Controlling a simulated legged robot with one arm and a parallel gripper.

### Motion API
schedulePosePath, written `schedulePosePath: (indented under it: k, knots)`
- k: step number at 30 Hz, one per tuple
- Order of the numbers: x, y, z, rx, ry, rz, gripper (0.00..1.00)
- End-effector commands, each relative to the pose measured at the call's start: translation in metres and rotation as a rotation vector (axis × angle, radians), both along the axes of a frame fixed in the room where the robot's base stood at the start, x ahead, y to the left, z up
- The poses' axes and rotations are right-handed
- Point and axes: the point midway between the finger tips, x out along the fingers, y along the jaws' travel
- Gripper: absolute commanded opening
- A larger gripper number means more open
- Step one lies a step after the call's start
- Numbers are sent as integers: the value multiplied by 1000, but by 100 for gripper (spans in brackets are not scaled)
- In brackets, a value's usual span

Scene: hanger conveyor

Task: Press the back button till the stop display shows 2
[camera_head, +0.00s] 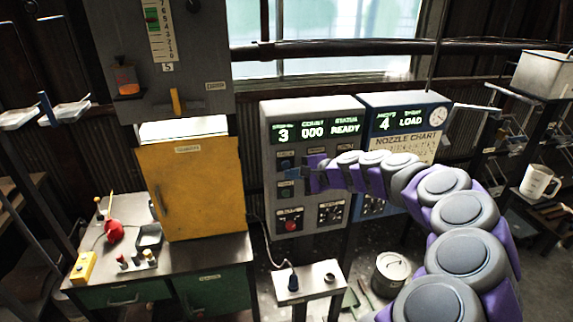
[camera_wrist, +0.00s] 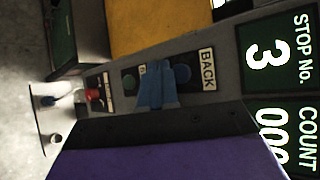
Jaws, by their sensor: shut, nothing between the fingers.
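The stop display (camera_head: 283,134) on the grey control panel (camera_head: 300,107) reads 3, and in the wrist view the stop display (camera_wrist: 263,53) also reads 3. Beside it, the count display (camera_head: 313,131) reads 000. My gripper (camera_head: 290,174) is shut and empty in front of the panel. In the wrist view, the blue fingers of my gripper (camera_wrist: 156,72) are right beside the back button. I cannot tell whether they touch it. Part of the panel is hidden behind my arm.
A red button (camera_head: 291,226) is lower on the panel. A blue panel (camera_head: 405,107) with a nozzle chart stands to the right. A yellow cabinet door (camera_head: 195,190) is to the left, above a workbench (camera_head: 215,262). A small stand (camera_head: 310,287) is below.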

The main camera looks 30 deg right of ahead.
Motion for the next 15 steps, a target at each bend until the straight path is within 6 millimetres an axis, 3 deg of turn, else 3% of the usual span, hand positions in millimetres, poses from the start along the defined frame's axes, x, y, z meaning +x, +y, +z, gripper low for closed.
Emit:
schedulePosePath:
  k: [15]
  knots:
    - [10, -2, -1, 0, 1, 0, 0]
